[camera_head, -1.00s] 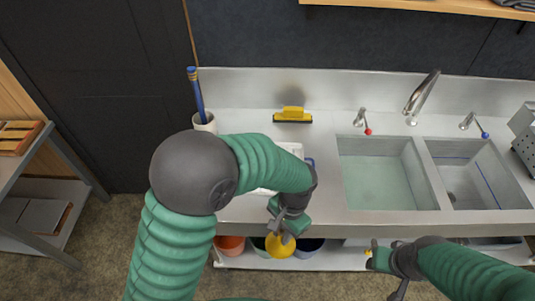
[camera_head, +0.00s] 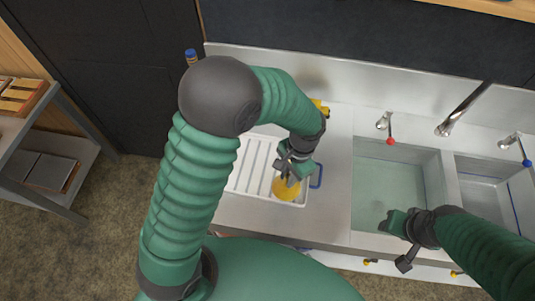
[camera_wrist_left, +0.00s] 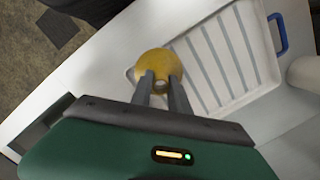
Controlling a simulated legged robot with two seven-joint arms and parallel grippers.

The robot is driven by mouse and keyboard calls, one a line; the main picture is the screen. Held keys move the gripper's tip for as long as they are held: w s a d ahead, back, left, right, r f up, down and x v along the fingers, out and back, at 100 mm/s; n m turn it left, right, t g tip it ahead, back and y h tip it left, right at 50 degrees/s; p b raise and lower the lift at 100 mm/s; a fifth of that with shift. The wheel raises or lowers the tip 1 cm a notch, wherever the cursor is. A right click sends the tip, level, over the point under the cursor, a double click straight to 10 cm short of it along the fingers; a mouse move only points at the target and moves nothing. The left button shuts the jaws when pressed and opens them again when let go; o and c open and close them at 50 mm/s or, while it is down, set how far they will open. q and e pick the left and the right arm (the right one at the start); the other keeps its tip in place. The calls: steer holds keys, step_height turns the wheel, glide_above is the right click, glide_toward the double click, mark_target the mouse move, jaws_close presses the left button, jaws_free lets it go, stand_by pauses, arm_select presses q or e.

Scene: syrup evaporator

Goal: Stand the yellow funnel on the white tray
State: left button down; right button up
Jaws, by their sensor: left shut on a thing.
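The yellow funnel (camera_head: 286,188) is in my left gripper (camera_head: 290,174), over the right front end of the white tray (camera_head: 238,177). The left wrist view shows the funnel (camera_wrist_left: 158,62) between my two left fingers (camera_wrist_left: 162,82), its wide side away from the gripper. The ribbed white tray (camera_wrist_left: 262,68) lies around and beyond it. I cannot tell whether the funnel touches the tray. My right gripper (camera_head: 390,223) is over the front of the left sink basin, apart from the funnel; its finger opening is not clear.
A blue loop handle (camera_head: 317,176) is at the tray's right end. Two sink basins (camera_head: 400,180) with taps lie to the right. A yellow brush (camera_head: 320,106) lies behind my left arm. The counter between tray and sink is clear.

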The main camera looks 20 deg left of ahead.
arm_select(q)
steer(key=w+a+f+p, duration=0.1)
steer(key=w+a, duration=0.1)
steer(key=a, duration=0.1)
steer(key=w+a+f+p, duration=0.1)
steer(key=w+a+f, duration=0.1)
steer(key=a, duration=0.1)
steer(key=w+a+f+p, duration=0.1)
steer(key=a+p, duration=0.1)
steer(key=a, duration=0.2)
steer(key=shift+w+a+f, duration=0.1)
steer(key=shift+w+f, duration=0.3)
steer(key=shift+w+a+f, duration=0.1)
steer(key=shift+w+f, duration=0.15)
steer(key=c, duration=1.6)
jaws_free()
steer(key=shift+o, duration=1.7)
steer(key=shift+s+r, duration=0.1)
steer(key=shift+s, duration=0.05)
arm_select(e)
steer(key=r, duration=0.4)
steer(key=shift+w+a+r, duration=0.15)
steer(key=shift+w+a, duration=0.1)
